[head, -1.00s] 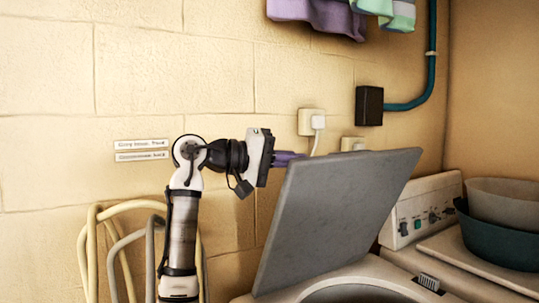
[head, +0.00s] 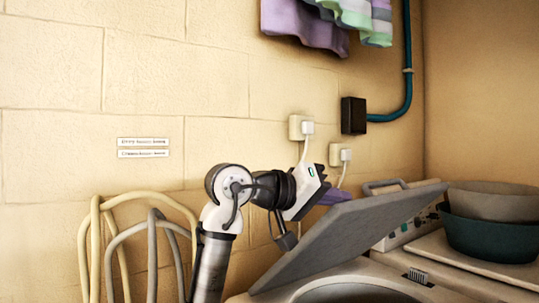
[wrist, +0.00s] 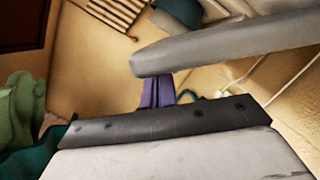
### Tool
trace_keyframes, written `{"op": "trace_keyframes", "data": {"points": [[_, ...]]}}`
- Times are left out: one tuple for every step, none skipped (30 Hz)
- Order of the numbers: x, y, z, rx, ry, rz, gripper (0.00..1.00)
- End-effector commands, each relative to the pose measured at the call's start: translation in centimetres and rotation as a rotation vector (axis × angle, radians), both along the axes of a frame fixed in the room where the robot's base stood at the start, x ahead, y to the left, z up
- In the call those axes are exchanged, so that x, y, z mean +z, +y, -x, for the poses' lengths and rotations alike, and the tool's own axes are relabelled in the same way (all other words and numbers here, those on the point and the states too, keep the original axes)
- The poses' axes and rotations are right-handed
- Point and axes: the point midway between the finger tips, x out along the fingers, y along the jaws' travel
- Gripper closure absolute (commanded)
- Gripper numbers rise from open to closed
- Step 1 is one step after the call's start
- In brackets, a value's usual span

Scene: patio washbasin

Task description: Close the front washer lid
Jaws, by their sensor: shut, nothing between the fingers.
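The front washer lid (head: 345,233) is a flat grey panel, tilted partly open above the round opening of the washer (head: 360,288). In the wrist view the fingers (wrist: 157,90) point at the lid's edge (wrist: 220,42), which crosses at the upper right. I cannot tell whether they touch it.
A teal basin (head: 490,237) with a grey bowl inside stands on the right part of the washer, beside the control panel. Hoses (head: 95,245) hang on the wall at left. Plugs (head: 302,127) and cloths (head: 310,25) are on the wall above.

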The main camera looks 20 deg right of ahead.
Motion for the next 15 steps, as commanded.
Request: {"op": "trace_keyframes", "data": {"points": [[-1.7, -0.2, 1.0, -0.003, -0.028, -0.004, 1.00], [-2.3, -0.3, 1.5, -0.003, -0.046, -0.006, 1.00], [-3.2, -0.4, 2.3, -0.002, -0.072, -0.010, 1.00], [-3.9, -0.4, 3.0, -0.003, -0.092, -0.012, 1.00], [-4.7, -0.5, 3.6, -0.003, -0.115, -0.016, 1.00], [-5.8, -0.6, 4.5, -0.002, -0.148, -0.020, 1.00], [-6.7, -0.7, 5.1, -0.002, -0.172, -0.023, 1.00], [-7.6, -0.8, 5.8, -0.003, -0.196, -0.027, 1.00], [-8.8, -0.9, 6.6, -0.002, -0.229, -0.032, 1.00], [-9.7, -1.0, 7.2, -0.002, -0.254, -0.035, 1.00], [-10.6, -1.1, 7.8, -0.003, -0.278, -0.038, 1.00], [-11.8, -1.2, 8.5, -0.001, -0.311, -0.043, 1.00], [-12.7, -1.2, 8.9, 0.000, -0.335, -0.045, 1.00], [-13.6, -1.3, 9.4, -0.002, -0.358, -0.049, 1.00], [-14.7, -1.4, 10.0, -0.001, -0.388, -0.054, 1.00]]}}
